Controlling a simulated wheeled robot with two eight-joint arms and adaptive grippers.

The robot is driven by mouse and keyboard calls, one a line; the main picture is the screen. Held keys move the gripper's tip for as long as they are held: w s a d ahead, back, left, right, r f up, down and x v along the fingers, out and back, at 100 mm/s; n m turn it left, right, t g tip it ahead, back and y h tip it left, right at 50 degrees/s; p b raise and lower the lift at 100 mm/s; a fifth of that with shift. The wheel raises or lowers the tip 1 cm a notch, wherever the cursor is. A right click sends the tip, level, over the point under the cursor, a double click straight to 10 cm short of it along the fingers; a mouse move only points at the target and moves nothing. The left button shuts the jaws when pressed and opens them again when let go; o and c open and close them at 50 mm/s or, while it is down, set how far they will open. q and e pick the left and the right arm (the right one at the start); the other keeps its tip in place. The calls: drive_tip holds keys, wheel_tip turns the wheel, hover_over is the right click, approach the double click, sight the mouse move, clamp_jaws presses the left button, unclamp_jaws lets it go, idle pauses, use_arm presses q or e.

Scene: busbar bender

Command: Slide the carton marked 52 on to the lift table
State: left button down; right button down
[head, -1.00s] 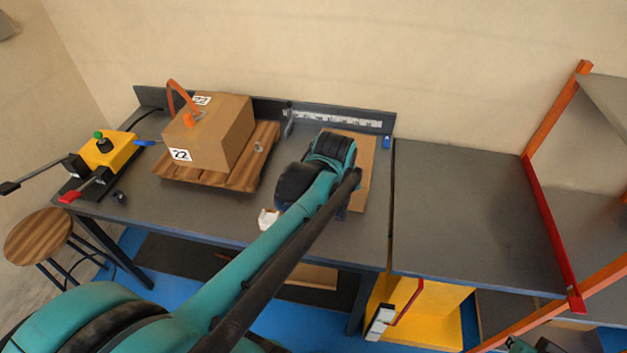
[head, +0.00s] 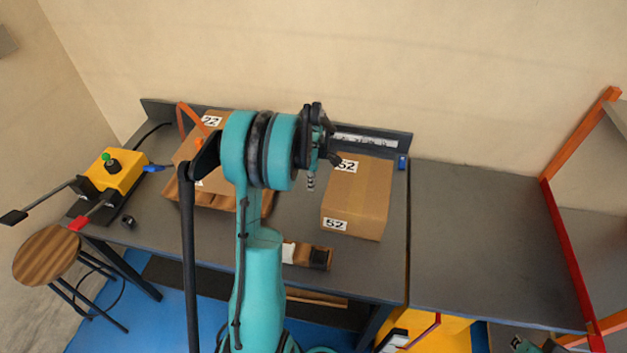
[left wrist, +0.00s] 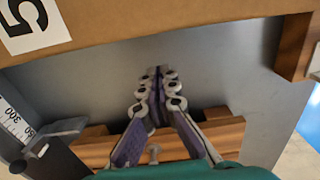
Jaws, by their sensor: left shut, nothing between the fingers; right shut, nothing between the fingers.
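The carton marked 52 (head: 360,200) stands upright on the right part of the bench (head: 300,225). Two white labels show on it. The lift table (head: 480,240) is the bare grey top to the right, across a narrow gap from the bench. My left gripper (head: 311,183) points down just left of the carton, apart from it. In the left wrist view my left gripper's purple fingers (left wrist: 157,75) are shut and empty. The carton (left wrist: 190,22) crosses the top there, in front of the fingertips. My right gripper's fingers do not show.
A yellow device (head: 115,172) with levers stands at left. A red and orange frame (head: 568,245) bounds the lift table's right.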

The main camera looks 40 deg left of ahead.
sight(313, 199)
use_arm(q)
drive_tip(key=f, duration=0.1)
drive_tip(key=f+b, duration=0.1)
drive_tip(key=f, duration=0.3)
drive_tip(key=shift+w+d+f+b, duration=0.15)
drive_tip(key=shift+d+b, duration=0.1)
drive_tip(key=shift+b, duration=0.1)
drive_tip(key=shift+w+d, duration=0.3)
drive_tip(key=shift+d, duration=0.25)
drive_tip(key=shift+w+d, duration=0.3)
drive_tip(key=shift+d, duration=0.2)
drive_tip(key=shift+w+d+r+b, duration=0.25)
drive_tip(key=shift+d+b, duration=0.1)
drive_tip(key=shift+d, duration=0.1)
drive_tip(key=w+d, duration=0.7)
drive_tip(key=d, duration=0.6)
drive_tip(key=w+d+p, duration=0.1)
drive_tip(key=w+d, duration=0.6)
drive_tip(key=d, duration=0.5)
drive_tip(key=w+d, duration=0.7)
drive_tip(key=d, duration=0.6)
drive_tip(key=shift+w+d+p, duration=0.15)
drive_tip(key=shift+d+p, duration=0.15)
drive_tip(key=shift+d, duration=0.05)
